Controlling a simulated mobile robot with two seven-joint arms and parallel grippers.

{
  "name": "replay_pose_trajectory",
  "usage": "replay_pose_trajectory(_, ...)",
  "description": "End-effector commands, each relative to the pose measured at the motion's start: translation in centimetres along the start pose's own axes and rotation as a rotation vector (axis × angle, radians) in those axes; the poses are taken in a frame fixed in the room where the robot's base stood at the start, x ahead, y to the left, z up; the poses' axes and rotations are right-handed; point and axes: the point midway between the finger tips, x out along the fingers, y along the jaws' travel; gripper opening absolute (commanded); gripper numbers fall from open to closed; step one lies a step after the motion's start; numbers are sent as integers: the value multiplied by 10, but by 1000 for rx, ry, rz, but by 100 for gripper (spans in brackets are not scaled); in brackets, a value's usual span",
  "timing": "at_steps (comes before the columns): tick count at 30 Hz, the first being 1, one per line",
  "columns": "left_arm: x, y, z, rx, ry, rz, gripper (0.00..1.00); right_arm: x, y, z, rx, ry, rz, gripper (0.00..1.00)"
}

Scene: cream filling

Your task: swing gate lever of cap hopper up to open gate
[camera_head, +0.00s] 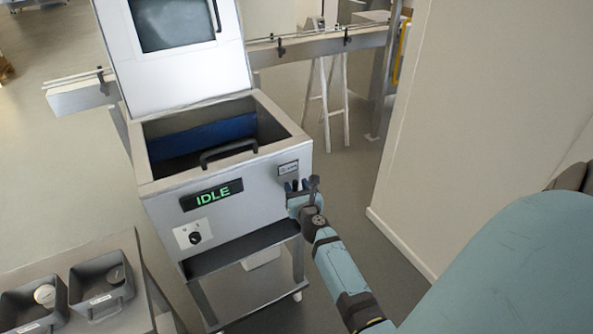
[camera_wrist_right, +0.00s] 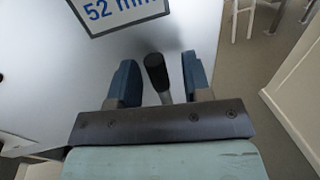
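The cap hopper (camera_head: 250,203) is a grey metal box with an open top and a lit IDLE display (camera_head: 212,195) on its front. Its gate lever (camera_wrist_right: 156,72), a rod with a black knob, shows in the right wrist view between the two blue fingers of my right gripper (camera_wrist_right: 157,82). The fingers are open, with gaps on both sides of the lever. In the head view my right gripper (camera_head: 298,187) is at the hopper's right front, below a small label, and mostly hides the lever. My left gripper is not in view. The gate itself cannot be made out.
A sign reading 52 mm (camera_wrist_right: 120,12) is on the hopper face above the lever. A black rotary knob (camera_head: 194,237) is on the front. Two grey bins (camera_head: 100,285) stand on a table at lower left. A wall (camera_head: 470,130) stands to the right; open floor lies between.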

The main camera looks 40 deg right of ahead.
Motion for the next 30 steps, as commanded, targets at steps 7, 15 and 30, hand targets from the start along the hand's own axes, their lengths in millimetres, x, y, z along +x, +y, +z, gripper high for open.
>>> replay_pose_trajectory(7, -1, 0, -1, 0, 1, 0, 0, 0, 0, 1, -2, 0, 0, 44)
replay_pose_trajectory(15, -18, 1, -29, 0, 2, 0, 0, 0, 0, 34, -4, 0, 1, 44)
replay_pose_trajectory(30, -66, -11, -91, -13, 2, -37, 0, 0, 2, 129, -4, -1, 1, 44)
